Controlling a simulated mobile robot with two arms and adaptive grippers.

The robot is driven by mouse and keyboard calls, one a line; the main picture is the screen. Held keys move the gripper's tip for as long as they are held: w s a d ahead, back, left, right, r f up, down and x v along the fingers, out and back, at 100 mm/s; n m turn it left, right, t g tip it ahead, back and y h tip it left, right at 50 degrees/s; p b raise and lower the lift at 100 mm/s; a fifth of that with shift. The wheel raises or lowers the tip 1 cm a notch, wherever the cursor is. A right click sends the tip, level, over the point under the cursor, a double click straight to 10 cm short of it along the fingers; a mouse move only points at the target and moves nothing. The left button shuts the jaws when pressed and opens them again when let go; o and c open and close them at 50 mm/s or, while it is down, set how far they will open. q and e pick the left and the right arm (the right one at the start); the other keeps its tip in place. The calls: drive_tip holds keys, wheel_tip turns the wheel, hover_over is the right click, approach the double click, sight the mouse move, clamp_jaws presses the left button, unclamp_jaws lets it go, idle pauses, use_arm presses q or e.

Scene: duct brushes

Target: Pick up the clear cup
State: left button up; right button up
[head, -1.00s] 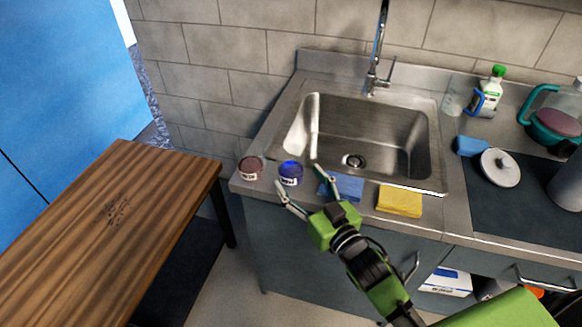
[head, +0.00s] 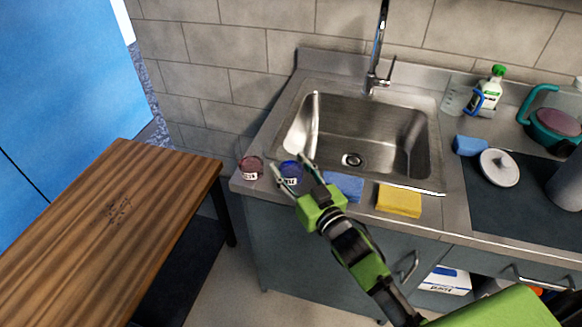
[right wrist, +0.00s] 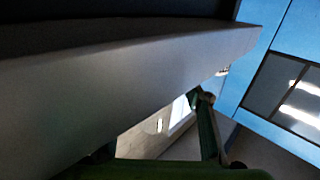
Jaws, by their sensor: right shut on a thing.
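A clear, see-through cup (head: 457,98) stands at the back right of the counter, beside a white bottle with a green cap. My right gripper (head: 287,164) is far from it, at the front left of the sink. Its two fingers are shut on a small blue jar (head: 291,174) with a white label, one finger on each side. The jar is upright at the counter's front edge; I cannot tell whether it is lifted. One finger of mine shows in the right wrist view (right wrist: 207,125), where the jar cannot be made out. My left gripper is out of view.
A dark red jar (head: 250,168) stands just left of the blue one. A blue sponge (head: 345,187) and a yellow sponge (head: 400,200) lie along the sink's front. The sink (head: 375,130) is empty. A white lid (head: 499,167) lies on the dark mat (head: 505,215).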

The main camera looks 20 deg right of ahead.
drive_tip(key=shift+r, duration=0.2)
drive_tip(key=shift+r, duration=1.1)
drive_tip(key=s+a+r, duration=0.8)
drive_tip(key=s+r, duration=0.2)
drive_tip(key=shift+s+a+r+b, duration=0.25)
drive_tip(key=shift+s+a+b, duration=0.15)
idle(1.0)
